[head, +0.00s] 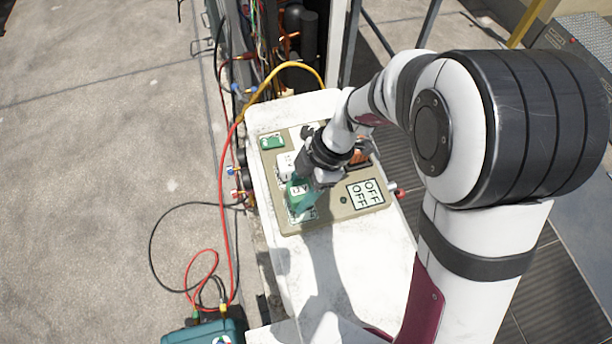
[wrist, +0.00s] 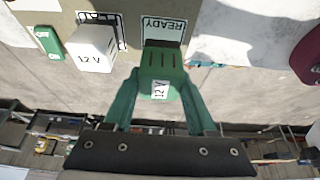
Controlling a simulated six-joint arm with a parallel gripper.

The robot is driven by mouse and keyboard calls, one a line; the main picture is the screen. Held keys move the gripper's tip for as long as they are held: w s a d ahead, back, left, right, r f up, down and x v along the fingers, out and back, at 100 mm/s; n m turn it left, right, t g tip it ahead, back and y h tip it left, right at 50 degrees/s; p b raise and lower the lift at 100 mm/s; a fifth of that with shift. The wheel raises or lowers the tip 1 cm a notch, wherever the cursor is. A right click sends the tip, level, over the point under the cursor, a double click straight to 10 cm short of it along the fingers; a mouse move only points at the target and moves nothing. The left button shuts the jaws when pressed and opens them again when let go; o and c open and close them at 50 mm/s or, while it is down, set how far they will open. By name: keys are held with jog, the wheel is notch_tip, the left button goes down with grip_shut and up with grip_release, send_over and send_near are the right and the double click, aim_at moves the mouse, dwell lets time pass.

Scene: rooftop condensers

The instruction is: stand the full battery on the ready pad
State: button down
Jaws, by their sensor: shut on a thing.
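My gripper (head: 301,186) is shut on a green battery marked 12 V; in the wrist view the battery (wrist: 160,72) sits between the two green fingers. The ready pad (wrist: 164,22), a pale patch lettered READY, lies at the battery's far end. In the head view the pad (head: 301,216) shows at the board's near left corner, partly hidden by the battery and gripper. I cannot tell whether the battery touches it. A white 12 V battery (wrist: 91,47) stands left of the green one, beside a pad with a battery sign; it also shows in the head view (head: 287,164).
The beige board (head: 335,212) lies on a white unit top (head: 268,118). Red and yellow hoses (head: 233,130) run along the left. The near unit top is clear.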

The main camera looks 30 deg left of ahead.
aim_at(300, 200)
jog(key=shift+f, duration=1.8)
jog(key=shift+f, duration=0.1)
jog(key=shift+c, duration=1)
grip_release()
jog(key=v, duration=1.2)
jog(key=s+d+r+m+t, duration=0.1)
jog(key=s+d+m, duration=0.3)
jog(key=m, duration=0.7)
jog(key=s+d+r+m+t+h, duration=0.1)
jog(key=s+d+m, duration=0.3)
jog(key=d+m, duration=0.5)
jog(key=s+d+r+m+t, duration=0.1)
jog(key=s+d+r+m, duration=0.2)
jog(key=m, duration=0.9)
jog(key=s+d, duration=0.2)
jog(key=d, duration=0.1)
jog(key=shift+d+m, duration=0.15)
jog(key=shift+m, duration=0.15)
